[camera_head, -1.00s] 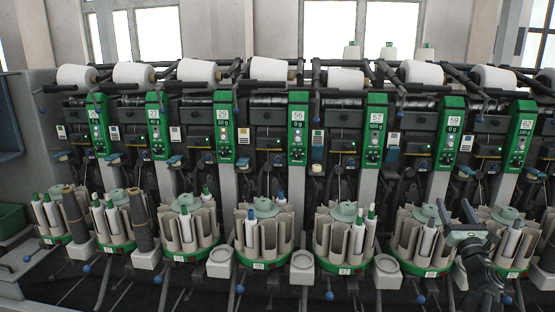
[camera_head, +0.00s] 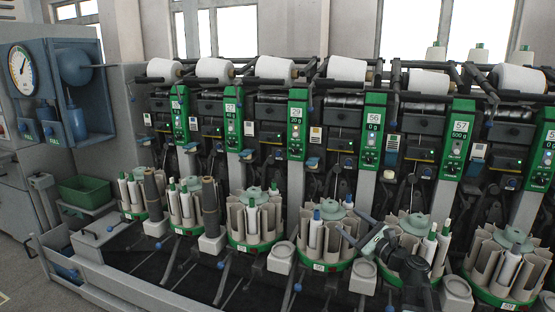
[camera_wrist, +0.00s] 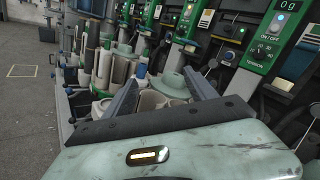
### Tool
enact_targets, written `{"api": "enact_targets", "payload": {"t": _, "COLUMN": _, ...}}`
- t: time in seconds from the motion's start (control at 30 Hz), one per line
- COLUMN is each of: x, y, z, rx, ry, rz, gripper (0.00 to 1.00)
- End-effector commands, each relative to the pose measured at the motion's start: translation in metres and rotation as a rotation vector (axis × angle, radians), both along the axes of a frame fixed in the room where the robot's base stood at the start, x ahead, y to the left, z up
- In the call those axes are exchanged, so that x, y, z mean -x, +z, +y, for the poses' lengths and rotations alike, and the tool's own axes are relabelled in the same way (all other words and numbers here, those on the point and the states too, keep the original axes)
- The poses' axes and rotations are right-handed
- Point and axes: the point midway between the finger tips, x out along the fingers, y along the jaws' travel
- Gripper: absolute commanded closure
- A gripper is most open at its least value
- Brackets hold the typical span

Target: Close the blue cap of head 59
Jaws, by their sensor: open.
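Head 59's green panel (camera_head: 543,165) is cut off by the right edge of the head view. Its number is only partly visible; the magazine label (camera_head: 507,306) below reads 59. A small blue part (camera_head: 472,166), which I take for the blue cap, lies between the panels of heads 57 and 59. It seems tipped up, but it is too small to be sure. My gripper (camera_head: 352,228) is left of it and lower, in front of the magazines of heads 56 and 57. In the wrist view my gripper (camera_wrist: 160,77) is open, with no object held between its fingers.
Head 57's panel (camera_head: 458,138) and head 56's panel (camera_head: 371,135) stand left of head 59. Round magazines with bobbins line the front, including head 56's magazine (camera_head: 318,266). White boxes (camera_head: 456,293) jut out between them. A green bin (camera_head: 85,192) and open floor are at left.

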Motion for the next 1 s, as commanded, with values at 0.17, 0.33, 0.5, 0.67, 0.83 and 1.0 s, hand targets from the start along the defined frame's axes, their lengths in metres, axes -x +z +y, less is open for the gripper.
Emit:
{"api": "enact_targets", "payload": {"t": 0.17, "x": 0.029, "y": -0.069, "z": 0.144, "rx": 0.447, "ry": 0.3, "rz": 0.026, "gripper": 0.35}}
{"api": "enact_targets", "payload": {"t": 0.33, "x": 0.096, "y": -0.163, "z": 0.221, "rx": 1.02, "ry": 0.679, "rz": 0.009, "gripper": 0.35}}
{"api": "enact_targets", "payload": {"t": 0.5, "x": 0.149, "y": -0.225, "z": 0.194, "rx": 1.474, "ry": 0.999, "rz": 0.018, "gripper": 0.35}}
{"api": "enact_targets", "payload": {"t": 0.67, "x": 0.184, "y": -0.25, "z": 0.129, "rx": 1.761, "ry": 1.26, "rz": 0.073, "gripper": 0.35}}
{"api": "enact_targets", "payload": {"t": 0.83, "x": 0.212, "y": -0.239, "z": 0.091, "rx": 1.902, "ry": 1.558, "rz": 0.016, "gripper": 0.35}}
{"api": "enact_targets", "payload": {"t": 1.0, "x": 0.211, "y": -0.187, "z": 0.091, "rx": 1.901, "ry": 1.547, "rz": 0.022, "gripper": 0.35}}
